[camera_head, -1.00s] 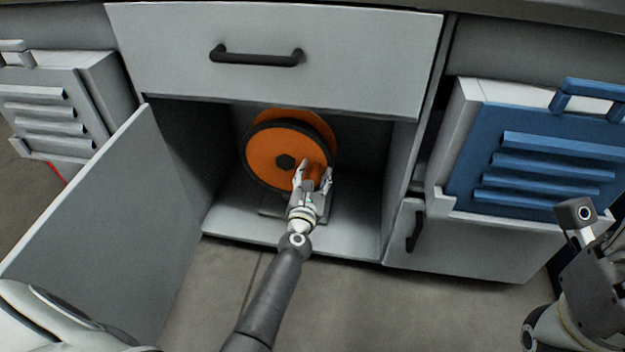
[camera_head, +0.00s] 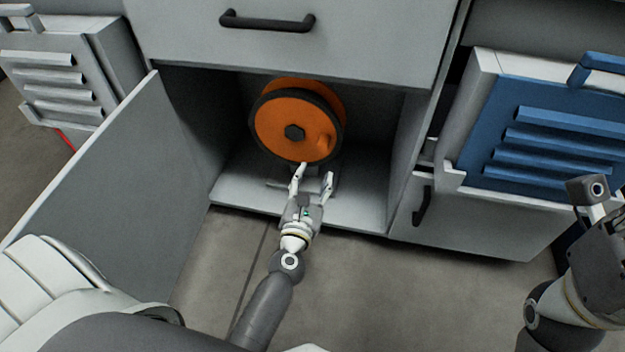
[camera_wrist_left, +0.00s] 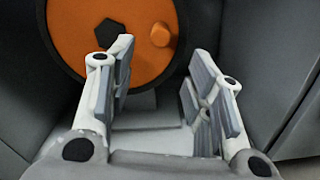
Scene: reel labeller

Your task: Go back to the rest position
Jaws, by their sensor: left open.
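My left gripper (camera_head: 312,182) is open and empty at the front of the open cabinet compartment, just below and in front of an orange reel with a black rim (camera_head: 283,127). The reel stands upright inside the compartment on a small grey base, which my gripper partly hides. In the left wrist view the open fingers (camera_wrist_left: 160,95) have nothing between them, and the orange reel (camera_wrist_left: 75,35) shows behind them with its dark hub and an orange knob. Part of my right arm shows at the right edge; its fingertips cannot be seen.
The cabinet door (camera_head: 110,180) hangs open on the left. A closed drawer (camera_head: 350,40) with a black handle is above the compartment. A blue-fronted box (camera_head: 550,135) stands at the right and a grey slatted box (camera_head: 60,85) at the left. Floor in front is clear.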

